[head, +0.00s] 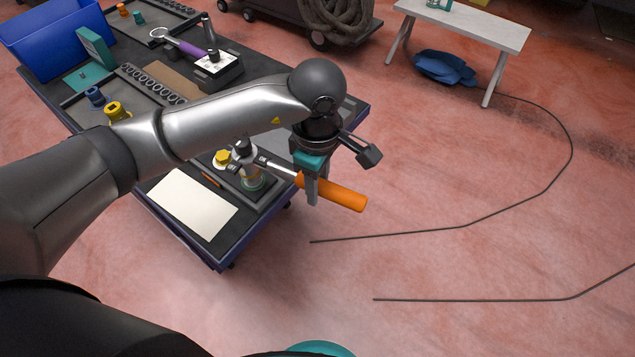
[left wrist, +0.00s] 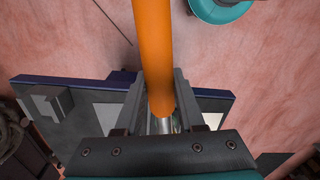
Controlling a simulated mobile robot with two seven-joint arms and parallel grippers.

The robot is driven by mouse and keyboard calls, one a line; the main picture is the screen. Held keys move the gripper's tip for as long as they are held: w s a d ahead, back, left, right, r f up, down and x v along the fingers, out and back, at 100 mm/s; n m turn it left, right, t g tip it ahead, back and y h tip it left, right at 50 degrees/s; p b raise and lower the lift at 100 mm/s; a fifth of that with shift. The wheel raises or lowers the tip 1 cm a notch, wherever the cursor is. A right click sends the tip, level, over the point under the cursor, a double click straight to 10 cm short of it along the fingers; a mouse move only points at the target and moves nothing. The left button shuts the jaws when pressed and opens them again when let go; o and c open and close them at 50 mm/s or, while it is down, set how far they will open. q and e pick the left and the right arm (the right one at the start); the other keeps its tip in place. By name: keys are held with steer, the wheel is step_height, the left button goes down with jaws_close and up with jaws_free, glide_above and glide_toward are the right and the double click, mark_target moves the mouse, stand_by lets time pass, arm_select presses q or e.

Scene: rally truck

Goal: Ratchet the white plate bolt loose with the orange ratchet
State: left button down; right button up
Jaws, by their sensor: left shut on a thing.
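The orange ratchet (head: 342,196) has its handle pointing right, past the edge of the cart. Its metal shaft runs left to a head (head: 243,150) over a dark fixture (head: 264,198). My left gripper (head: 311,188) is shut around the handle near the shaft end. In the left wrist view the orange handle (left wrist: 157,50) lies between the two fingers. A white plate (head: 217,63) with a dark piece on it sits on a black block further back, by a purple-handled wrench (head: 185,46). Whether a bolt is under the ratchet head cannot be told. My right gripper is not in view.
The dark cart (head: 207,252) also holds a blank white sheet (head: 192,204), a yellow knob (head: 222,157), socket trays, yellow and blue pieces and a blue bin (head: 55,40). A white bench (head: 470,27) stands back right. The floor right of the cart is open, with thin dark lines.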

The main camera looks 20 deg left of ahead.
arm_select(q)
steer(key=shift+f+b, duration=1.05)
steer(key=shift+b, duration=0.05)
stand_by(0.4)
stand_by(0.6)
steer(key=c, duration=1.1)
jaws_free()
jaws_close()
steer(key=w+n, duration=0.5)
steer(key=w, duration=0.2)
steer(key=shift+w+n, duration=0.25)
steer(key=shift+n, duration=0.15)
stand_by(0.5)
steer(key=shift+s, duration=0.1)
